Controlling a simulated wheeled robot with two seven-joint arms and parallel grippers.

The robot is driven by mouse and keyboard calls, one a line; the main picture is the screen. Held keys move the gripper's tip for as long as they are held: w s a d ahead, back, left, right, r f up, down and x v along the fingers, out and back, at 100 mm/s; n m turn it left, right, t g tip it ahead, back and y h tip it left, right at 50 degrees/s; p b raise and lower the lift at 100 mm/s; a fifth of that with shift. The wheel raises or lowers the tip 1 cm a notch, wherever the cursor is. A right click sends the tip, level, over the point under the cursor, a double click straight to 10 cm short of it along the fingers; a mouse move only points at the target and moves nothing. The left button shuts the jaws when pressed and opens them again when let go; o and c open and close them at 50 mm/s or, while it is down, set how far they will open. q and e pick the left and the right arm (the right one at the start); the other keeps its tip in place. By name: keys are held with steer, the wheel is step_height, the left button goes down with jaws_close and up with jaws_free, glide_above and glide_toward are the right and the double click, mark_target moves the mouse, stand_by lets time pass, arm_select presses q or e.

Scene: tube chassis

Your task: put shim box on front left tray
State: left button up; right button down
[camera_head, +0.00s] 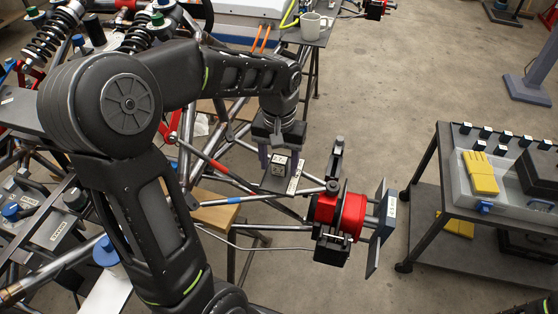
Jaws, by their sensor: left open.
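A small box with pale and dark faces (279,164), which looks like the shim box, is on a small dark tray (271,184) at the front corner of the tube chassis. A pale label strip runs along the tray's right edge. My left gripper (280,159) points down from above, open, with its fingers on either side of the box. From this angle I cannot tell whether a finger touches it. The box's underside is hidden, but it appears to rest on the tray. My right gripper is not in view.
A red hub with a dark disc (349,212) sticks out from the chassis, right of the tray. A dark cart (432,210) at the right carries a grey bin with yellow pieces (480,172). A mug (311,26) stands at the back. Open floor lies between chassis and cart.

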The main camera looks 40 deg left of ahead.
mark_target(279, 161)
arm_select(q)
steer(key=shift+r, duration=0.1)
steer(key=shift+r, duration=0.2)
step_height(279, 161, up, 12)
steer(key=shift+f, duration=0.15)
steer(key=shift+c, duration=0.4)
stand_by(2.2)
